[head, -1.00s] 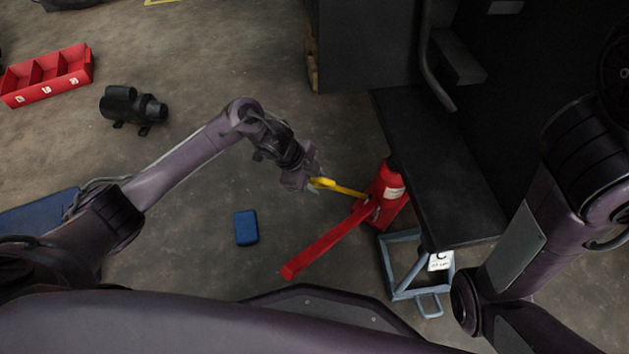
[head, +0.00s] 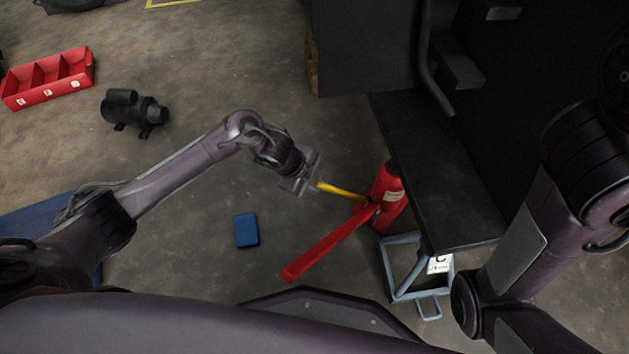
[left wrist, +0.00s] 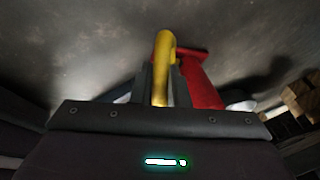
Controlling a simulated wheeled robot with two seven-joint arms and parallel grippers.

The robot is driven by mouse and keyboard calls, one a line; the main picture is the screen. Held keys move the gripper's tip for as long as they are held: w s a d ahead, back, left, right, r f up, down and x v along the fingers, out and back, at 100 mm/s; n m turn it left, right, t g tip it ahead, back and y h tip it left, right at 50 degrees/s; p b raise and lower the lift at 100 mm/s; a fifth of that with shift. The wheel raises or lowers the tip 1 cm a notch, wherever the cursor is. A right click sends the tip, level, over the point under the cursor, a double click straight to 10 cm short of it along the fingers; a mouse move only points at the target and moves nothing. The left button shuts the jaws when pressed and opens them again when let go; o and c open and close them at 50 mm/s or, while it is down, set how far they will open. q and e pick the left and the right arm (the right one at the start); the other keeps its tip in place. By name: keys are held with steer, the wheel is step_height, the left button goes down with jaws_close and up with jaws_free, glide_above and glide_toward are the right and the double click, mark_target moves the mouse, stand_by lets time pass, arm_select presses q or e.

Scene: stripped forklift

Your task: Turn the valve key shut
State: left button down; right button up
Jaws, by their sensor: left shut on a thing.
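The yellow valve key (head: 343,190) runs from my left gripper to the lower part of the red bottle jack (head: 387,187). My left gripper (head: 312,184) is shut on the key's near end. In the left wrist view the yellow key (left wrist: 163,62) sits between the fingers (left wrist: 160,85), with red jack parts (left wrist: 199,82) behind it. The jack's long red handle (head: 325,245) slopes down to the left toward the floor. Where the key meets the jack is too small to make out. My right gripper is out of view; only my right arm shows.
A black forklift body (head: 430,150) overhangs the jack on the right. A blue-grey stand (head: 403,291) with a white label is below it. A blue block (head: 246,230), a black motor (head: 134,109) and a red bin (head: 47,79) lie on the floor at left.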

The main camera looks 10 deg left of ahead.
arm_select(q)
steer(key=shift+s+f+m+t, duration=0.15)
steer(key=shift+m+t, duration=0.25)
steer(key=shift+m, duration=0.3)
steer(key=shift+f+m+t+b, duration=0.15)
steer(key=shift+m+t+b, duration=0.35)
steer(key=shift+m, duration=0.6)
steer(key=shift+s+a+f+m+t+b, duration=0.15)
steer(key=shift+m+t+b, duration=0.5)
steer(key=shift+m, duration=0.45)
steer(key=shift+m+t+b, duration=0.55)
steer(key=shift+m+b, duration=0.85)
steer(key=shift+m, duration=0.1)
steer(key=shift+h, duration=0.3)
steer(key=c, duration=1.4)
jaws_free()
